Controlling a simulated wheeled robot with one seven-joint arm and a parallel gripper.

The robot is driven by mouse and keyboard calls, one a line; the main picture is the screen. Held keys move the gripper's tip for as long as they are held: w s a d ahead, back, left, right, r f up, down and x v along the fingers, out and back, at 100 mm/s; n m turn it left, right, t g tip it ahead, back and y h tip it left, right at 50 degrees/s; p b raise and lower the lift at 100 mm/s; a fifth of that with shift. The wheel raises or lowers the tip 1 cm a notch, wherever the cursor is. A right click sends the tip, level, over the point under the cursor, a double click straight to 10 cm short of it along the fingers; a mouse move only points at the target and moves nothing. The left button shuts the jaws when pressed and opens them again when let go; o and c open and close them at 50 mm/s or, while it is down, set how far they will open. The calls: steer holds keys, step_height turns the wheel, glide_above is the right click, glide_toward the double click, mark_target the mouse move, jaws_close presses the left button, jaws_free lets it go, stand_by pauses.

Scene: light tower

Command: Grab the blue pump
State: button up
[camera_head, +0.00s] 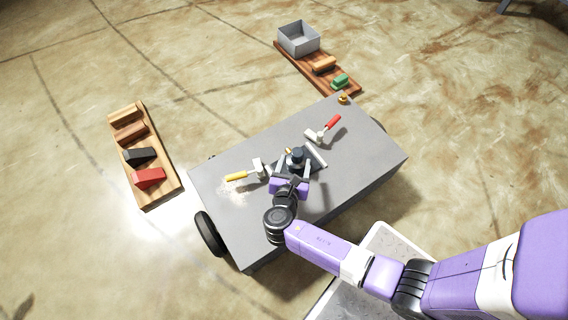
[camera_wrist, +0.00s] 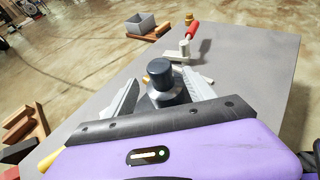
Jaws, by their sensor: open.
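The blue pump (camera_head: 297,154) is a dark blue-grey piece with a round cap, standing upright on the grey top of the cart (camera_head: 225,190). In the wrist view the pump (camera_wrist: 161,76) shows its cap and wider body just ahead of my palm. My gripper (camera_head: 295,166) is open, with one finger on each side of the pump. In the wrist view its fingers (camera_wrist: 160,86) are spread left and right of the pump body. I cannot tell whether either finger touches it. The pump's lower part is partly hidden by my palm.
A yellow-handled valve (camera_head: 237,176) lies left of the pump, and a red-handled valve (camera_head: 332,123) is behind it to the right. A brass knob (camera_head: 343,99) sits at the cart's far edge. Boards with blocks (camera_head: 171,190) and a grey bin (camera_head: 299,39) lie on the floor.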

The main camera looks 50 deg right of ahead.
mark_target(298, 148)
steer(key=shift+b+x, duration=0.5)
steer(key=shift+x, duration=0.7)
steer(key=b+x, duration=0.2)
steer(key=x, duration=0.2)
steer(key=shift+w+d, duration=0.1)
steer(key=shift+d, duration=0.05)
steer(key=shift+w+d+b, duration=0.25)
steer(key=shift+d+b, duration=0.1)
steer(key=shift+d, duration=0.2)
jaws_close()
steer(key=shift+r, duration=0.1)
